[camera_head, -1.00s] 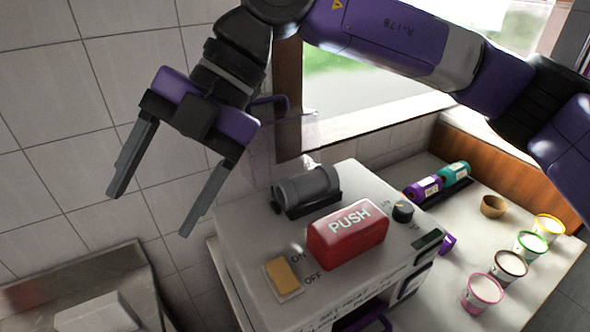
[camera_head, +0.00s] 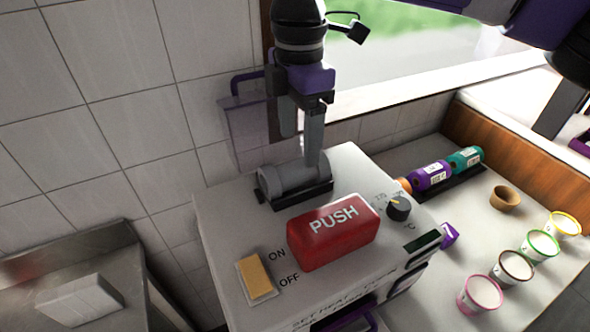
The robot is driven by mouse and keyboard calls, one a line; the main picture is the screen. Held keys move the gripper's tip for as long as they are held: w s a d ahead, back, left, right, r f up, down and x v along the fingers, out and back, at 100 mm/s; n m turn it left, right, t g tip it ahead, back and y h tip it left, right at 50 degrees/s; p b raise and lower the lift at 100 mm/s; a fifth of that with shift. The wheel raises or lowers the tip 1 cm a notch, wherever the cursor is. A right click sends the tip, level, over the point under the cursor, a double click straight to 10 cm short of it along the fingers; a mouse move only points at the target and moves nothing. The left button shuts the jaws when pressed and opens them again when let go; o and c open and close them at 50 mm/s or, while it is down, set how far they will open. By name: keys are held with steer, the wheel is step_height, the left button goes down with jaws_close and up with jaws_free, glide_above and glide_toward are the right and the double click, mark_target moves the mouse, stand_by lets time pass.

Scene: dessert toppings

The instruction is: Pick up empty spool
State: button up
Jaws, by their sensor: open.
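The empty spool (camera_head: 282,182) is a grey cylinder lying on its side in a black holder (camera_head: 301,199) on top of the white machine, behind the red PUSH button. My gripper (camera_head: 301,158) points down over the spool with its fingers apart. I cannot tell whether either finger touches the spool.
The white machine (camera_head: 222,215) carries a red PUSH button (camera_head: 333,232), a yellow switch (camera_head: 256,276) and a dial (camera_head: 398,207). Purple (camera_head: 430,176) and teal (camera_head: 465,159) rolls lie to the right, near several cups and a brown bowl (camera_head: 505,198). A tiled wall stands behind.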

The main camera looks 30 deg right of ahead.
mark_target(298, 162)
steer(key=shift+f+p, duration=0.95)
steer(key=shift+f, duration=1.95)
steer(key=shift+c, duration=0.2)
steer(key=c, duration=1.4)
